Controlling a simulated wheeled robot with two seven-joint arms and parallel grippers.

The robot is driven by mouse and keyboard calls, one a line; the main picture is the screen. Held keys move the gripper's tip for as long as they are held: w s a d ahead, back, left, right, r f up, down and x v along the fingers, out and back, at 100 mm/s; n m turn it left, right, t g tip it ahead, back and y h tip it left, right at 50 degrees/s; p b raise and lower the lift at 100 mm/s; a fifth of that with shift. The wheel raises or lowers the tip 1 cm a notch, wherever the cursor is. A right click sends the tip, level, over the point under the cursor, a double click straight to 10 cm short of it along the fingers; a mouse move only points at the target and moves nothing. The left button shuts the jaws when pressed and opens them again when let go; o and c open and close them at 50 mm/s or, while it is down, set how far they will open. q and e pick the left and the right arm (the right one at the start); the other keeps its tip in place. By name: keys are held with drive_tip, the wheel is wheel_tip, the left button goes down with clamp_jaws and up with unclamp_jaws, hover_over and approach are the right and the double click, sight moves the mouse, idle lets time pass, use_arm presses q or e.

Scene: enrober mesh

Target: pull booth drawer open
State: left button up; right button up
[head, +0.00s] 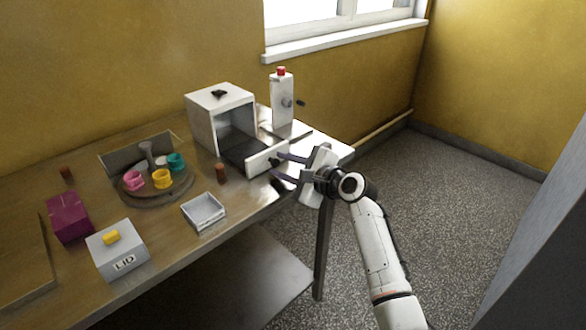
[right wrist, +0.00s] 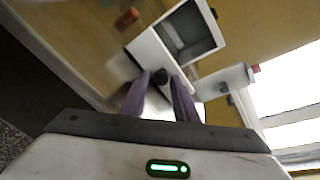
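The booth (head: 205,125) is a white open-fronted box with a black top knob, at the back of the table. Its drawer's white front panel (head: 262,161) stands out from the box, with a dark tray surface (head: 243,148) between them. A small black knob (head: 273,161) sits on the panel; it also shows in the right wrist view (right wrist: 160,76). My right gripper (head: 279,166) is at the panel, its two fingers apart on either side of the knob; contact cannot be told. In the right wrist view the fingertips (right wrist: 160,82) flank the knob. My left gripper is out of view.
A white dispenser (head: 283,100) with a red top stands right of the booth. A turntable (head: 155,194) holds coloured cups. A white tray (head: 203,212), a brown cylinder (head: 221,174), a LID box (head: 117,252) and a magenta box (head: 69,219) are on the table. Floor at right is clear.

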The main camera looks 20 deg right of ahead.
drive_tip(key=v, duration=0.9)
drive_tip(key=shift+s+p, duration=0.25)
drive_tip(key=shift+p, duration=0.05)
drive_tip(key=shift+d, duration=0.1)
drive_tip(key=s+a+f+n+g+h, duration=0.1)
drive_tip(key=s+a+f+n+g, duration=0.1)
drive_tip(key=s+f+n, duration=0.65)
drive_tip(key=s+a+f+n+g+h, duration=0.1)
drive_tip(key=s+f+n, duration=0.3)
drive_tip(key=f, duration=0.7)
drive_tip(key=s+a+f+n+g, duration=0.1)
drive_tip(key=s+a+f+n, duration=0.2)
drive_tip(key=s+n, duration=0.3)
drive_tip(key=s+a+f+n+g, duration=0.1)
drive_tip(key=s+a+f+n, duration=0.3)
drive_tip(key=s, duration=0.9)
wheel_tip(320, 180, down, 2)
drive_tip(key=shift+f+n, duration=0.2)
drive_tip(key=shift+n, duration=1.05)
